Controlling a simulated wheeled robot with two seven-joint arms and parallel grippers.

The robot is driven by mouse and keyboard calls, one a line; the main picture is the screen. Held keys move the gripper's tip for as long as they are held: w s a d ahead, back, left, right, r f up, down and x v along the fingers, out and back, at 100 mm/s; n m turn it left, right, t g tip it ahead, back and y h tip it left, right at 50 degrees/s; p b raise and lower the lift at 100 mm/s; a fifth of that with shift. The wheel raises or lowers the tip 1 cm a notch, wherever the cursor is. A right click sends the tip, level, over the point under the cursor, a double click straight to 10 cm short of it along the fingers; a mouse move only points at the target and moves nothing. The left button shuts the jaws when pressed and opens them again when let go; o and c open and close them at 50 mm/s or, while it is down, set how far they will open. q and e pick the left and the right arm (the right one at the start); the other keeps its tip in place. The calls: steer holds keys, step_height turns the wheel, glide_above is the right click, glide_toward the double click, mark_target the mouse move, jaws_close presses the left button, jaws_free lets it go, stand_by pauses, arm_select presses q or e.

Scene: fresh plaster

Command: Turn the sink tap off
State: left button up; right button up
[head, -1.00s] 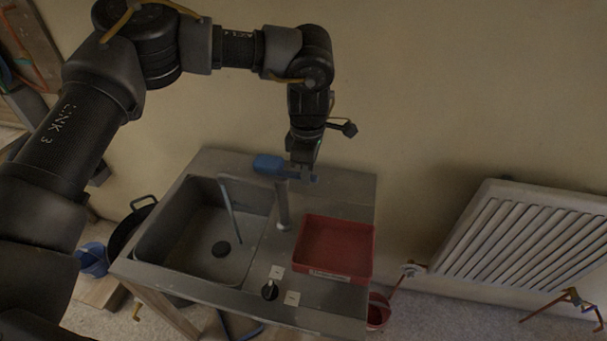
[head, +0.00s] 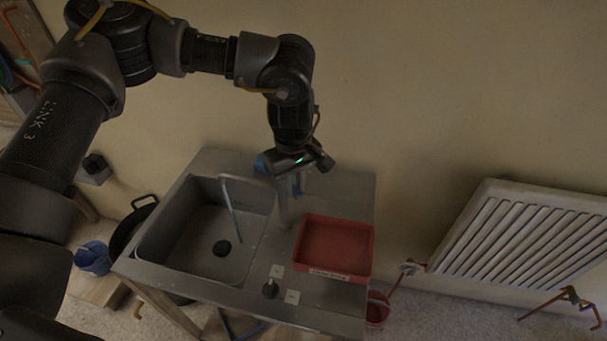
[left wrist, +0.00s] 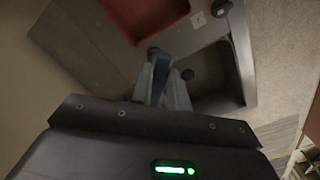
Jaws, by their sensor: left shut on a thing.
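The sink (head: 190,235) has a grey tap post (head: 284,210) at its right, with a thin spout (head: 231,208) reaching over the basin. A blue tap lever (head: 261,164) shows at the tap's top, largely hidden behind my left gripper (head: 297,190). In the left wrist view the blue lever (left wrist: 160,78) lies between the two grey fingers of my left gripper (left wrist: 166,92), which is shut on it. I cannot tell whether water runs from the spout. My right gripper is not in view.
A red tray (head: 371,250) sits on the drainer right of the tap. A black knob (head: 270,288) with two white labels is on the sink's front edge. A radiator (head: 515,240) is on the right wall. Buckets stand on the floor beside the sink.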

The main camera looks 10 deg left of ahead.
arm_select(q)
steer(key=shift+s+a+m+b, duration=0.15)
steer(key=shift+s+a+m, duration=0.15)
steer(key=shift+a+m, duration=0.6)
steer(key=shift+s+a+m+b, duration=0.1)
steer(key=shift+s+a+m, duration=0.15)
steer(key=shift+m, duration=1.2)
steer(key=shift+s+a+m+b, duration=0.15)
steer(key=shift+s+a+m, duration=0.15)
steer(key=shift+a+m, duration=0.6)
steer(key=shift+d+m, duration=0.25)
steer(key=shift+d, duration=0.05)
steer(key=o, duration=0.8)
steer(key=shift+r, duration=0.15)
step_height(320, 180, up, 12)
steer(key=p, duration=1)
steer(key=shift+s, duration=0.1)
